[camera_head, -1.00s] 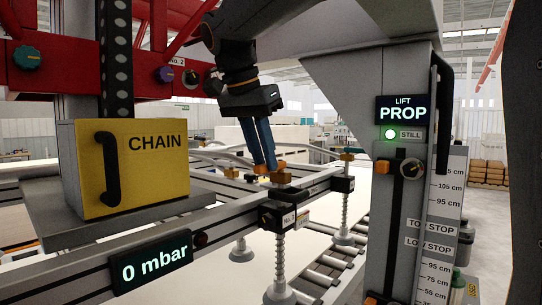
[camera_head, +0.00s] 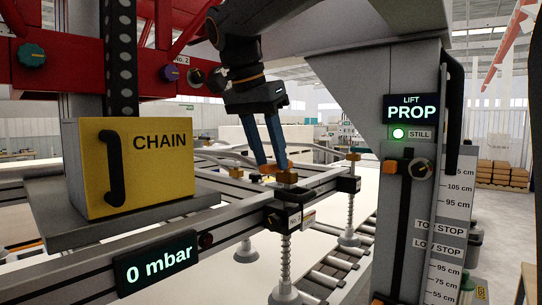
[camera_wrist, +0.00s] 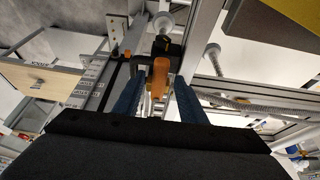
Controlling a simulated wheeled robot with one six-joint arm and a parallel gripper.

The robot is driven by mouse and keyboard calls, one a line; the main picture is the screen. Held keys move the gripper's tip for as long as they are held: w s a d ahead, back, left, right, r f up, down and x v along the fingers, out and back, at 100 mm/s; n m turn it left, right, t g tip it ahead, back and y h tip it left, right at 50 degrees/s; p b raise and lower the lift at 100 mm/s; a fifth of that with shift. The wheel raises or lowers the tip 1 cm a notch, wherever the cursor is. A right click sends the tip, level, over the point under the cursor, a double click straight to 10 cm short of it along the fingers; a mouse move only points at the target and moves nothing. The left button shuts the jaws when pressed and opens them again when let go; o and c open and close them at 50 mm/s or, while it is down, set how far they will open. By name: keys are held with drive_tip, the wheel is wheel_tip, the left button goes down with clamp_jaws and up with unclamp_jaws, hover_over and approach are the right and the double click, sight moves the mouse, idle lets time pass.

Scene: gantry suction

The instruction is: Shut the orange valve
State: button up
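My gripper (camera_head: 273,165) points down at the near suction-cup station on the gantry rail, its two blue fingers apart. In the wrist view the orange valve handle (camera_wrist: 157,77) lies between the two fingers (camera_wrist: 157,95), with gaps visible beside it, so the gripper is open around it and not shut on it. In the head view a bit of the orange handle (camera_head: 274,168) shows at the fingertips, above a brass fitting (camera_head: 288,177). The rest of the valve is partly hidden by the fingers.
A yellow CHAIN box (camera_head: 150,165) stands at left. A gauge (camera_head: 156,262) reads 0 mbar. The grey lift column (camera_head: 405,215) shows PROP, with a green STILL lamp (camera_head: 398,133). A red beam with knobs (camera_head: 60,65) is above. Other brass fittings (camera_head: 353,156) sit along the rails.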

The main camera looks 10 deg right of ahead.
drive_tip(key=shift+b+v, duration=0.5)
drive_tip(key=shift+v, duration=0.6)
drive_tip(key=s+a+b, duration=0.3)
drive_tip(key=s+a, duration=0.4)
drive_tip(key=a, duration=0.3)
drive_tip(key=shift+r, duration=0.25)
drive_tip(key=s+d+f+n+y, duration=0.1)
drive_tip(key=d+f, duration=0.4)
drive_tip(key=f, duration=1)
drive_tip(key=s+d+f+n+g+y, duration=0.1)
drive_tip(key=s+d+f+n, duration=0.2)
drive_tip(key=f, duration=1.3)
drive_tip(key=s+d+f+n+g+y, duration=0.1)
drive_tip(key=s+d+f+n, duration=0.2)
drive_tip(key=f, duration=1.2)
drive_tip(key=d+n, duration=0.3)
drive_tip(key=d, duration=0.2)
drive_tip(key=shift+f+n+y, duration=0.25)
drive_tip(key=shift+n+y, duration=0.15)
